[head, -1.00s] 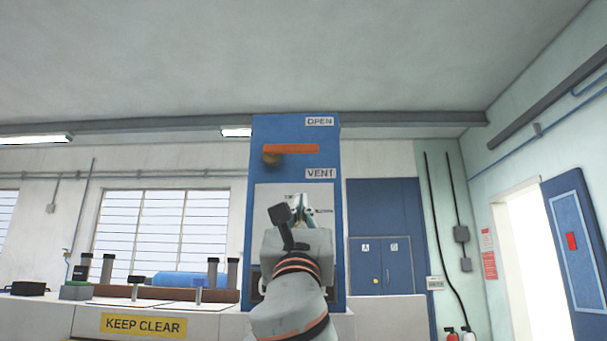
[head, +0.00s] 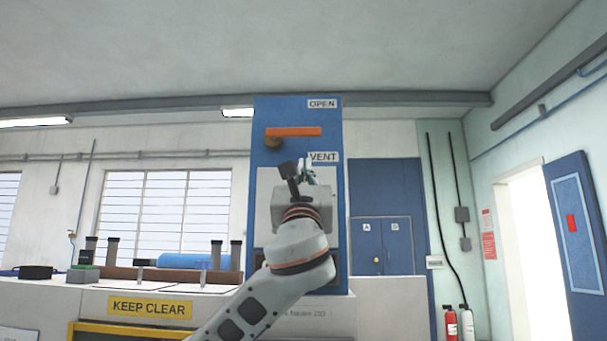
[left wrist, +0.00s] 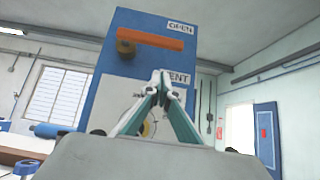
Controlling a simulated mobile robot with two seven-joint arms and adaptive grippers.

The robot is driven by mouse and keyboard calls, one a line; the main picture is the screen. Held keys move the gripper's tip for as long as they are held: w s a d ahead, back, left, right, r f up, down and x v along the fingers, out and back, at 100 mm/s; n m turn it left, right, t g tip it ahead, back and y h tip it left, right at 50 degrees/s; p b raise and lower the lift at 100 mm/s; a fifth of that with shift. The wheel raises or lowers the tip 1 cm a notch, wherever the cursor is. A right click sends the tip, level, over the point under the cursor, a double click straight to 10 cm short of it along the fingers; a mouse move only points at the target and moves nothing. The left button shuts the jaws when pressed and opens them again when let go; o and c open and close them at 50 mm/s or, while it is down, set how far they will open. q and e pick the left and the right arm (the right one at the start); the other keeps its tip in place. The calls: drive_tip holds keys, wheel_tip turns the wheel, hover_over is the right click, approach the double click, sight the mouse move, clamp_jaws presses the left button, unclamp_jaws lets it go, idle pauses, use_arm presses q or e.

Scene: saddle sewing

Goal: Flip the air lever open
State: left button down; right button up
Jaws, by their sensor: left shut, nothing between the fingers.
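The orange air lever (head: 297,131) lies level on the upper part of the blue panel (head: 265,108), between the OPEN label (head: 322,104) above and the VENT label (head: 323,157) below. Its brass pivot is at its left end. In the left wrist view the lever (left wrist: 152,38) is above the fingertips. My left gripper (head: 309,172) is shut and empty, in front of the panel and below the lever, near the VENT label. In the left wrist view its fingertips (left wrist: 160,76) meet. They look apart from the lever. My right gripper is out of view.
A white bench with a KEEP CLEAR sign (head: 150,307) stands at the left, with a blue roll (head: 190,261) and several dark posts on it. A blue cabinet (head: 381,240) is behind at the right. Fire extinguishers (head: 457,323) stand by an open doorway.

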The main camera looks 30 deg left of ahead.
sight(294, 134)
use_arm(q)
drive_tip(key=r, duration=0.2)
drive_tip(key=w+r+p, duration=0.1)
drive_tip(key=a+r, duration=0.1)
drive_tip(key=r, duration=0.1)
drive_tip(key=shift+w+r+p, duration=0.25)
drive_tip(key=shift+r+p, duration=0.1)
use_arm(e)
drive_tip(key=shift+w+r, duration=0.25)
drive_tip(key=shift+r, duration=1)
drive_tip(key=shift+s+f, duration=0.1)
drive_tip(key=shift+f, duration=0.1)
use_arm(q)
drive_tip(key=shift+n, duration=0.3)
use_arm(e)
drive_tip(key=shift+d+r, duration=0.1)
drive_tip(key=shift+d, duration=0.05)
use_arm(q)
drive_tip(key=shift+d+r+n+g+y, duration=0.1)
drive_tip(key=shift+r+n+g+y, duration=0.2)
drive_tip(key=shift+n+g+y, duration=0.3)
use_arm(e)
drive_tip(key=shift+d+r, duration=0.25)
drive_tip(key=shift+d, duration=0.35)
